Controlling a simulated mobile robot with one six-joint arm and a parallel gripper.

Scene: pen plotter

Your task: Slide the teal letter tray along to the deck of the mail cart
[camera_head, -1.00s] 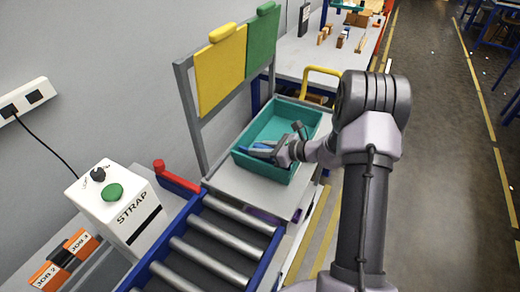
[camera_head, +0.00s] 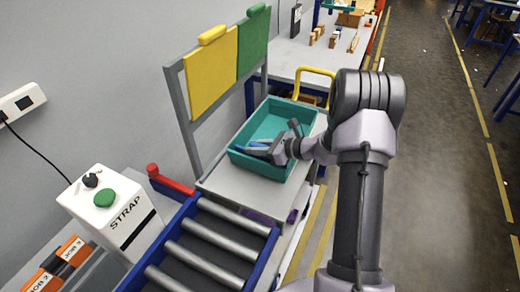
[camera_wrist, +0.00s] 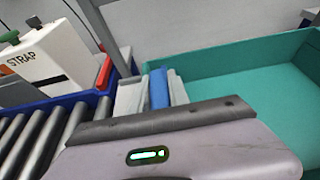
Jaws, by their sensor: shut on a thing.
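The teal letter tray (camera_head: 268,127) is an open, empty-looking box on a light grey deck (camera_head: 235,188) beyond the roller conveyor. In the wrist view the tray (camera_wrist: 235,62) fills the right side. A yellow handle (camera_head: 316,72) rises at the deck's far end, suggesting that this is the mail cart.
The roller conveyor (camera_head: 205,240) with blue rails lies in front, with a red lever (camera_head: 170,181) at its end. A white STRAP box (camera_head: 112,212) stands left. Yellow (camera_head: 212,72) and green (camera_head: 254,45) panels stand behind the tray. A bench (camera_head: 320,55) lies beyond.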

